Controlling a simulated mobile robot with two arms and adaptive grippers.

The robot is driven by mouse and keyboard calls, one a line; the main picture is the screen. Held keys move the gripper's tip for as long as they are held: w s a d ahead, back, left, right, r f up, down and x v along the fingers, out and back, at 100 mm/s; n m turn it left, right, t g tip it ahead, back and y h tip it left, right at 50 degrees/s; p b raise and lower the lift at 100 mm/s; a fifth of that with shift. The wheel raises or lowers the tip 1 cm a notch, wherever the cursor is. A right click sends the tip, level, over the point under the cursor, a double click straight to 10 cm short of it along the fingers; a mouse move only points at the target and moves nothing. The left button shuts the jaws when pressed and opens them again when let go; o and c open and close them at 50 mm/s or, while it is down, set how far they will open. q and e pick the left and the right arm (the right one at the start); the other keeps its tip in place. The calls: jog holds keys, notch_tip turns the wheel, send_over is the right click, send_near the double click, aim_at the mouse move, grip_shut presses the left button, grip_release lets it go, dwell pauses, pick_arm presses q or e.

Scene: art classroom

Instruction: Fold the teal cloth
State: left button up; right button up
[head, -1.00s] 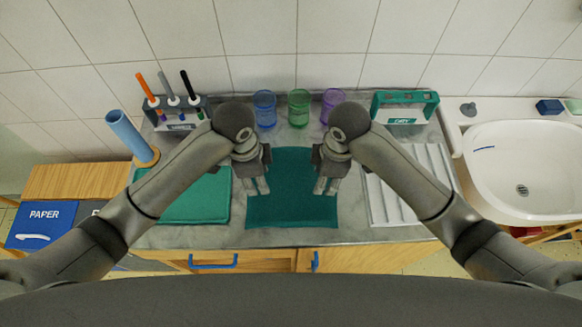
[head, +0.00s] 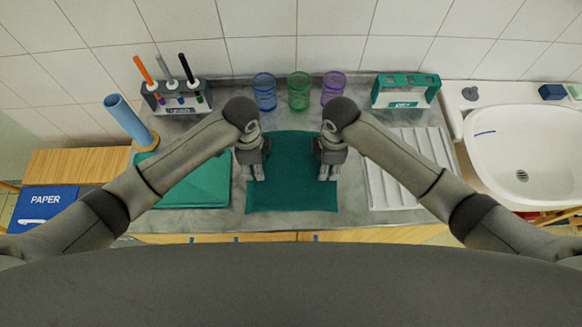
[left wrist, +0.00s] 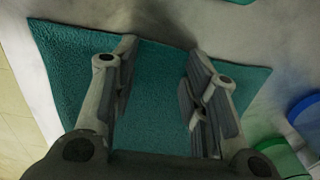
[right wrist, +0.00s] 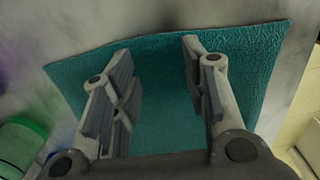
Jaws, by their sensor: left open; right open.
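The teal cloth (head: 291,190) lies flat and spread out on the grey counter, in the middle of the head view. My left gripper (head: 256,178) is open over the cloth's left edge. My right gripper (head: 328,178) is open over its right edge. In the left wrist view the cloth (left wrist: 155,95) spreads beneath the open, empty fingers. In the right wrist view the cloth (right wrist: 165,85) also lies below and between open, empty fingers. I cannot tell whether the fingertips touch the cloth. The grippers and wrists hide parts of its side edges.
A folded teal stack (head: 190,182) lies to the left, a white ribbed tray (head: 398,180) to the right. Behind stand a blue cup (head: 264,92), a green cup (head: 299,92), a purple cup (head: 333,86), a marker holder (head: 178,97) and a teal rack (head: 405,91). A sink (head: 520,150) is at right.

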pick_arm(q)
jog(key=shift+f, duration=0.1)
pick_arm(e)
jog(key=shift+f, duration=0.1)
pick_arm(q)
jog(key=shift+f, duration=0.15)
pick_arm(e)
jog(key=shift+f, duration=0.15)
pick_arm(q)
jog(key=shift+c, duration=0.5)
pick_arm(e)
jog(key=shift+c, duration=0.5)
pick_arm(q)
jog(key=shift+s+f, duration=0.1)
jog(key=shift+s, duration=0.05)
grip_shut()
pick_arm(e)
jog(key=shift+s+f, duration=0.1)
grip_shut()
